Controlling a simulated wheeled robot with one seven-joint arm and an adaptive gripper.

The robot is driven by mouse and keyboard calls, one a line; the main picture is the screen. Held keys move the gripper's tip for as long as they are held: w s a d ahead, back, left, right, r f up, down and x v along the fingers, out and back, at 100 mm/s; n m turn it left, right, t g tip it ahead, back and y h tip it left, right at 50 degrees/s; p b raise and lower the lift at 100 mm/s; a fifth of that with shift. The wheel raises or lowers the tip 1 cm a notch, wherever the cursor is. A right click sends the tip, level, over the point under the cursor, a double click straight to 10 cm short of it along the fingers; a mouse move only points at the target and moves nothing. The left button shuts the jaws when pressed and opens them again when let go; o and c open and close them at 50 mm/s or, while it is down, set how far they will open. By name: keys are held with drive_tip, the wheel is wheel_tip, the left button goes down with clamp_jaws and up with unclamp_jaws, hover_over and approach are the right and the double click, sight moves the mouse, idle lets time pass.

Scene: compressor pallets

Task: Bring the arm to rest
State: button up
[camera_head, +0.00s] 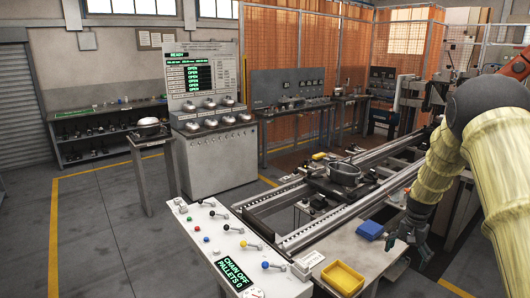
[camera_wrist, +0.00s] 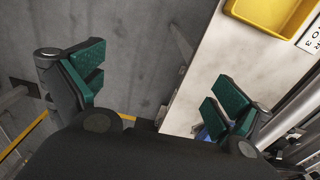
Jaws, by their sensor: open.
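My arm (camera_head: 455,150), in a pale yellow cover, comes in from the right in the head view and bends downward. My gripper (camera_head: 407,242) hangs at its lower end by the right end of the white worktop, right of a blue block and a yellow tray. In the wrist view my gripper (camera_wrist: 155,88) has its two green-padded fingers wide apart. Nothing is between them; the grey floor and the worktop edge show past them.
Open floor (camera_head: 100,240) lies at left.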

drive_tip(key=s+a+f+n, duration=0.2)
drive_tip(key=s+a+f, duration=0.2)
drive_tip(key=s+f, duration=0.4)
drive_tip(key=s+a+f+n+h, duration=0.1)
drive_tip(key=s+a+f, duration=0.4)
drive_tip(key=s+f, duration=0.25)
drive_tip(key=s+a+f+n, duration=0.2)
drive_tip(key=s+a+f, duration=0.2)
drive_tip(key=s+f, duration=0.4)
drive_tip(key=s+a+n, duration=0.1)
drive_tip(key=s+a, duration=0.3)
drive_tip(key=s, duration=0.5)
drive_tip(key=s+a+f+n, duration=0.1)
drive_tip(key=s+a, duration=0.3)
drive_tip(key=s, duration=0.5)
drive_tip(key=s+a+f+n+y, duration=0.1)
drive_tip(key=s+a, duration=0.3)
drive_tip(key=s, duration=0.6)
drive_tip(key=shift+a+f+n, duration=0.2)
drive_tip(key=shift+a+n, duration=0.15)
drive_tip(key=shift+n, duration=0.55)
drive_tip(key=shift+s+d, duration=0.1)
